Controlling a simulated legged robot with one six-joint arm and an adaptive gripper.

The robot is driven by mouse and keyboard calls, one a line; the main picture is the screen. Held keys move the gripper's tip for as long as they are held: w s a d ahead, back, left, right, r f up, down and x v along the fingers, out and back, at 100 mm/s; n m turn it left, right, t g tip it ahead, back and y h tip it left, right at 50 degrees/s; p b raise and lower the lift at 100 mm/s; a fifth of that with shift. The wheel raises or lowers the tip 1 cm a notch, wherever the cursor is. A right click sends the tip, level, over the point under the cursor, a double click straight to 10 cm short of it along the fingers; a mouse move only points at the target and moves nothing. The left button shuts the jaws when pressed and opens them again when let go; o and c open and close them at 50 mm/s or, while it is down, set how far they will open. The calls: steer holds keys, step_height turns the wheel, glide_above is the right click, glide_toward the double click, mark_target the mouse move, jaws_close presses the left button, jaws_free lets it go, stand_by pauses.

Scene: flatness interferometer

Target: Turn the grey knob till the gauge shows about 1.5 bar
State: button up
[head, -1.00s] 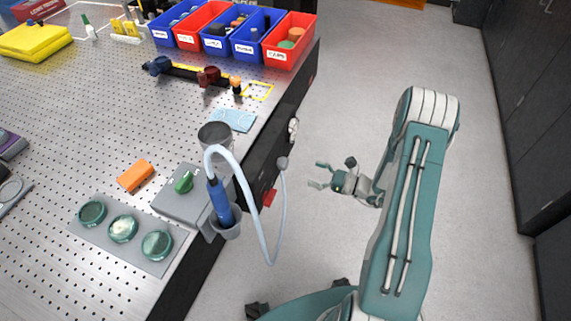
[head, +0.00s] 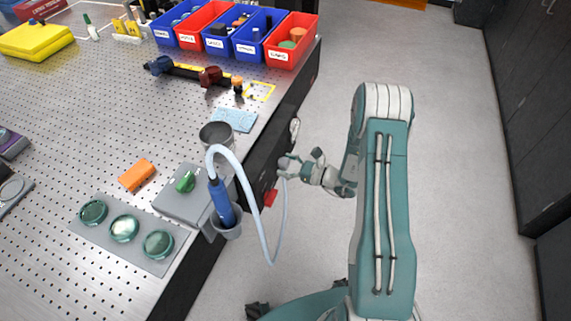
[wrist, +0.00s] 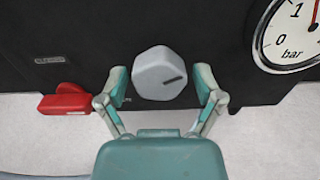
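The grey knob (wrist: 159,73) sits on the dark side panel of the bench, a faceted cap with a dark pointer mark toward its right side. In the wrist view my gripper (wrist: 162,84) is open, one finger on each side of the knob, with a small gap showing at both sides. In the head view my gripper (head: 289,166) is at the bench side and mostly covers the knob. The gauge (wrist: 291,40) is cut off at the wrist view's upper right; 0, 1 and "bar" show, but I cannot read its value. In the head view the gauge (head: 294,130) is edge-on.
A red part (wrist: 66,101) is left of the knob on the panel. A pale hose (head: 262,225) loops from a blue handpiece (head: 221,202) near my gripper. The bench edge is close to my arm; the floor to the right is clear.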

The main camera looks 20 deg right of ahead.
steer(key=c, duration=0.6)
steer(key=shift+c, duration=0.2)
steer(key=shift+n, duration=0.5)
steer(key=o, duration=1.1)
steer(key=shift+o, duration=0.2)
